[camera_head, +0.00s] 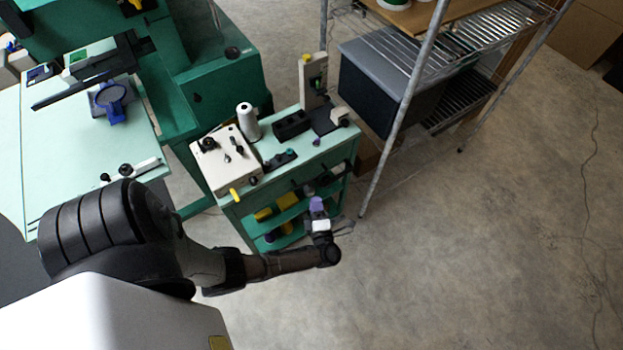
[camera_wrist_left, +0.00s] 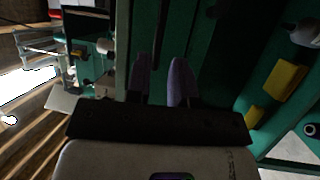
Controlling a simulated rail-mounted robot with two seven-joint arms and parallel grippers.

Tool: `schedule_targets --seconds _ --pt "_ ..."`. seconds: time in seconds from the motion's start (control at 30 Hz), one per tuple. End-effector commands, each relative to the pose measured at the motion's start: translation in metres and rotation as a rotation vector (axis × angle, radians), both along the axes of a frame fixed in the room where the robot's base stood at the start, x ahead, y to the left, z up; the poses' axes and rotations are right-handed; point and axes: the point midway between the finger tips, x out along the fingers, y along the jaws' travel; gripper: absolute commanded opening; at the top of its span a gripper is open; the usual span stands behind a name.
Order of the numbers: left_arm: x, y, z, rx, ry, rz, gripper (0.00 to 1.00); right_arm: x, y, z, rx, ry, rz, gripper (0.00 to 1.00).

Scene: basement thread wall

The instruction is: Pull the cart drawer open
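The green cart (camera_head: 283,163) stands in the middle of the head view, with a pale green top. Its front, below the top edge, is partly in shadow, and I cannot clearly make out the drawer's outline or handle. My left gripper (camera_head: 318,204) is at the cart's front, fingers toward it. In the left wrist view, the two purple fingers (camera_wrist_left: 161,82) are apart, with dark green cart surface behind them. I see nothing held between them; whether they touch the cart I cannot tell. My right gripper is not in view.
The cart top holds a white machine (camera_head: 226,160), a white thread cone (camera_head: 248,121) and dark boxes. Yellow bins (camera_head: 287,201) sit on its lower shelves. A wire rack's post (camera_head: 402,110) stands close to the right. The concrete floor (camera_head: 480,240) at right is clear.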

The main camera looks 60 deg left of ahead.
Motion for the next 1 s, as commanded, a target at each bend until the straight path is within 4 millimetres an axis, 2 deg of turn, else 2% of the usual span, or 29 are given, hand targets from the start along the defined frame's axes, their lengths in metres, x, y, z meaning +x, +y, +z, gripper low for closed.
schedule_targets --seconds 0.03,0.2,0.43,0.7,1.0 --pt "0.004 0.011 0.003 0.005 0.0 -0.001 0.22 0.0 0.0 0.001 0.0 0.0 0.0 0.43" --pt "0.013 0.039 0.008 0.004 0.0 -0.002 0.22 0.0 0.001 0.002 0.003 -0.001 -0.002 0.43" --pt "0.022 0.067 0.012 0.002 0.002 -0.003 0.22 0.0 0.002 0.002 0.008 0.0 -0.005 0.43" --pt "0.026 0.08 0.014 0.001 0.002 -0.002 0.22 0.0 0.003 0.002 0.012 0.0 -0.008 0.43" --pt "0.026 0.081 0.014 0.0 0.001 -0.002 0.22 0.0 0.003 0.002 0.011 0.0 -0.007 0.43"
